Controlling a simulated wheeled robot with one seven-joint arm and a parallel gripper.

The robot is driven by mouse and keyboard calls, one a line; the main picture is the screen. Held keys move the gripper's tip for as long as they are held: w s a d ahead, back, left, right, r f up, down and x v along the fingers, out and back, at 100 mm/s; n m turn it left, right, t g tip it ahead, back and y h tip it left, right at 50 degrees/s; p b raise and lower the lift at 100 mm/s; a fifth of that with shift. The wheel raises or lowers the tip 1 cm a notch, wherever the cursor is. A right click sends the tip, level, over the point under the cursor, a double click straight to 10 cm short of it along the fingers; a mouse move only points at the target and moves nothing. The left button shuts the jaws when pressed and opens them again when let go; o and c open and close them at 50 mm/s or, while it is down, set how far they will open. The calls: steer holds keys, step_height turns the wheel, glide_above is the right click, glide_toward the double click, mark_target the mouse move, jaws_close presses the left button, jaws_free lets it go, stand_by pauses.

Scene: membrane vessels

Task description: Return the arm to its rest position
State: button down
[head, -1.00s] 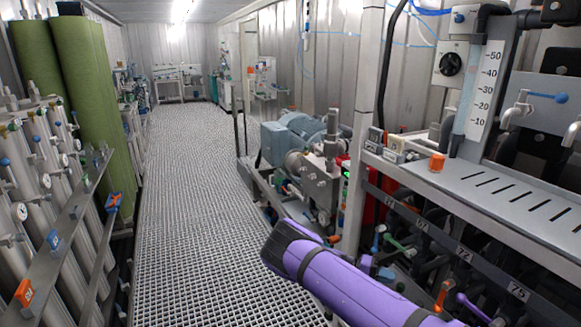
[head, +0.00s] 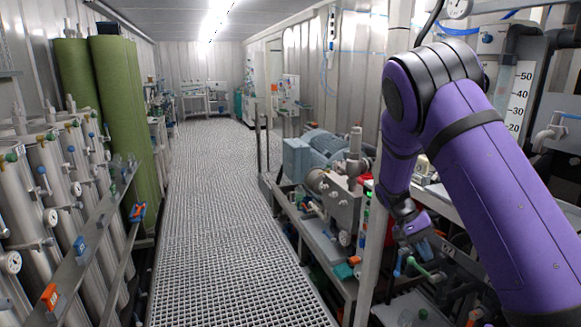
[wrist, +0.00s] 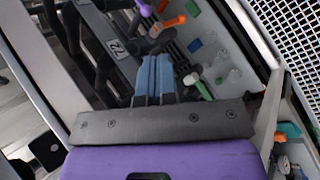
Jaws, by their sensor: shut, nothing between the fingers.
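My purple arm (head: 490,165) rises at the right of the head view. It bends at a high elbow, and its forearm hangs down toward the right-hand bench. My gripper (wrist: 157,60) shows in the wrist view as two blue-grey fingers pressed together, with nothing between them. It points toward the dark pipework and coloured valve handles under the bench. I cannot tell its exact distance from them. In the head view the wrist end is small and dark beside the frame post, and the fingertips are hard to make out there.
A blue-grey pump (head: 318,150) stands on a frame beside the hanging forearm. A pale upright post (head: 374,235) is close to the wrist. Steel vessels (head: 55,185) and green columns (head: 122,110) line the left. The grating walkway (head: 215,200) between is clear.

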steer(key=s+a+r+n+t+y, duration=0.1)
steer(key=s+r+t+y, duration=0.15)
steer(key=s+r, duration=0.55)
steer(key=s+a+r+n+t+y, duration=0.1)
steer(key=s+r+t+y, duration=0.3)
steer(key=r, duration=0.8)
steer(key=s+a+r+n+t, duration=0.1)
steer(key=s+r+t, duration=0.1)
steer(key=s, duration=0.7)
steer(key=s+a+r+n+t, duration=0.2)
steer(key=s+r+t, duration=0.1)
steer(key=s, duration=0.7)
steer(key=shift+s+r+h, duration=0.25)
steer(key=shift+r+h, duration=0.2)
steer(key=shift+r, duration=0.45)
